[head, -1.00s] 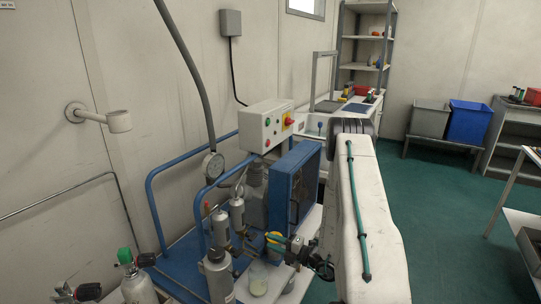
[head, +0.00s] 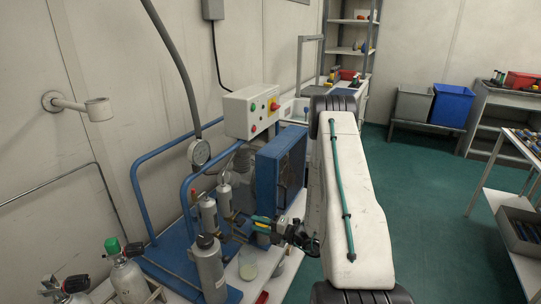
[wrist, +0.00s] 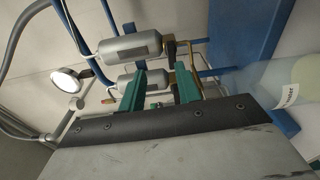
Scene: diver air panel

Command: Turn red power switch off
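My gripper (head: 262,222) is below the box, in front of the blue-framed compressor unit, well apart from the switch. In the wrist view my gripper (wrist: 161,88) shows two green fingers spread apart with nothing held between them. Grey metal cylinders (wrist: 130,48) lie beyond the fingers there. The switch is not visible in the wrist view.
A pressure gauge (head: 199,152) on a hose, blue rails (head: 150,190) and grey filter cylinders (head: 210,268) crowd the left side of the gripper. A blue panel (head: 280,165) stands below the switch. Green floor (head: 420,220) is open to the right.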

